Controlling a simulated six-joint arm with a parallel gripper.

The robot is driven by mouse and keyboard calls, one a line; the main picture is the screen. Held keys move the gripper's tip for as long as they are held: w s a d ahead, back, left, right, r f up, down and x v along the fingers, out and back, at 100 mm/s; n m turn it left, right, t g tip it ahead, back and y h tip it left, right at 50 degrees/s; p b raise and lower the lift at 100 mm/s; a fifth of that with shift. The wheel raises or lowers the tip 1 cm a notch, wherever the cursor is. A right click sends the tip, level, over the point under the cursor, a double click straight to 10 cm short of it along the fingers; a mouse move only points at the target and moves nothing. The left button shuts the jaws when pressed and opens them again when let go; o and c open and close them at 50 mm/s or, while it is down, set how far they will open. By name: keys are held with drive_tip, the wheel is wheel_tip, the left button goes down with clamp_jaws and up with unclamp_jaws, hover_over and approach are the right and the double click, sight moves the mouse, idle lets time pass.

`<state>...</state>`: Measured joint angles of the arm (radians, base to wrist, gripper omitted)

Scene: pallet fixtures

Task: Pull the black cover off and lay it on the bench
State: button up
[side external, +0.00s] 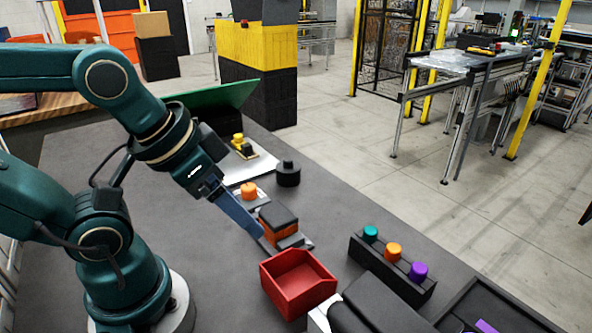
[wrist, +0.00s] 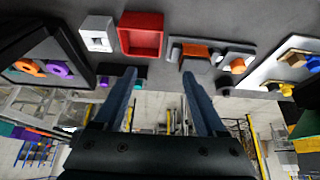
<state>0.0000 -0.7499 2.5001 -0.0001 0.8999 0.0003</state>
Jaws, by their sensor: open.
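The black cover (side external: 278,216) sits on top of an orange block (side external: 266,229) on a grey fixture in the side external view. In the wrist view the orange block (wrist: 200,50) shows with a dark piece, probably the black cover (wrist: 196,66), against it. My gripper (side external: 257,230) is beside the fixture, on its left, pointing down and right. Its fingers look apart in the wrist view (wrist: 158,73), with nothing between them. Whether a finger touches the block or cover cannot be told.
A red bin (side external: 298,281) stands just in front of the fixture. A black cylinder (side external: 288,174) and an orange knob (side external: 248,189) are behind it. A black rack (side external: 372,268) with coloured knobs is to the right. Bare bench (side external: 325,205) lies between fixture and rack.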

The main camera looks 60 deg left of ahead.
drive_tip(key=o, duration=0.4)
drive_tip(key=shift+r, duration=0.1)
drive_tip(key=shift+o, duration=0.2)
drive_tip(key=g, duration=0.5)
hover_over(281, 210)
wheel_tip(281, 210, down, 6)
drive_tip(key=shift+w+d+r, duration=0.1)
drive_tip(key=shift+d+r, duration=0.05)
drive_tip(key=shift+r, duration=0.05)
drive_tip(key=shift+f+g, duration=0.3)
drive_tip(key=shift+f, duration=2.5)
